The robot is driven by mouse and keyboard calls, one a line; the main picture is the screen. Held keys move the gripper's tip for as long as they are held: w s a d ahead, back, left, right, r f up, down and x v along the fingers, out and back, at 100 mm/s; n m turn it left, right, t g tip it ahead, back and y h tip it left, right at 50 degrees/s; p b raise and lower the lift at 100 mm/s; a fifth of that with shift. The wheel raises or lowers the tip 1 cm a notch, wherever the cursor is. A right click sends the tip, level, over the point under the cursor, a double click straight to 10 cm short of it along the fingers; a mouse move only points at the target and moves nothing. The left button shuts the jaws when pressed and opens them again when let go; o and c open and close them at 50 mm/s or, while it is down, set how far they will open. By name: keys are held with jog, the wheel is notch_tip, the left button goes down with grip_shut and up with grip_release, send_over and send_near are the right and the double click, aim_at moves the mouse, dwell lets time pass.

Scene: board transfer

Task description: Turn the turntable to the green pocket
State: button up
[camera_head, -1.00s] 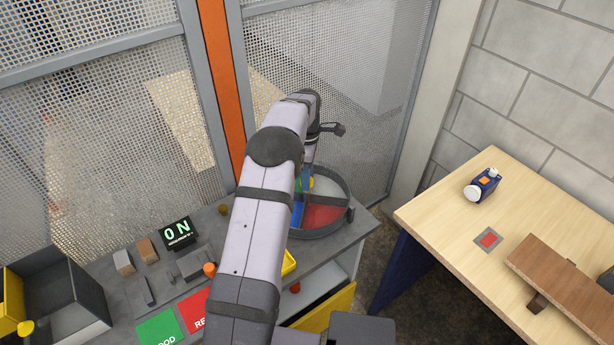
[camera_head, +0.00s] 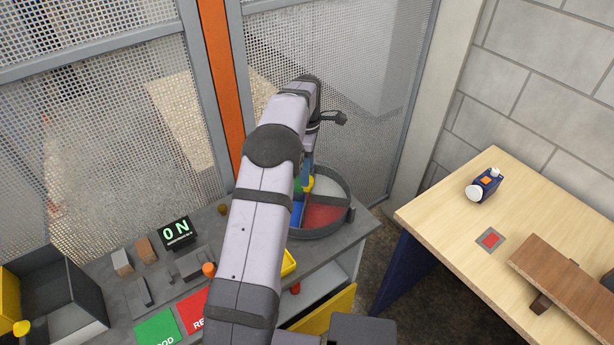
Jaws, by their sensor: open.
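The turntable (camera_head: 349,213) is a round grey-rimmed tray at the back right corner of the grey bench. It shows a red pocket (camera_head: 325,216) at the front, a pale pocket (camera_head: 329,188) behind it, and a blue pocket (camera_head: 296,213) at the left. A small bit of green (camera_head: 297,184) and a yellow part (camera_head: 309,184) show near its middle, beside my arm. My gripper (camera_head: 306,178) is open and points down over the turntable's middle. My arm hides the turntable's left side and part of the gripper. I cannot tell whether the gripper touches anything.
The bench holds a display reading "0 N" (camera_head: 175,232), small blocks (camera_head: 122,262), an orange knob (camera_head: 208,269), a green pad (camera_head: 158,329) and an open bin (camera_head: 60,292). Mesh fencing (camera_head: 90,130) stands close behind. A wooden table (camera_head: 440,215) is at right.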

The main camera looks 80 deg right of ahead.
jog(key=shift+r+b, duration=0.4)
jog(key=shift+r, duration=1.85)
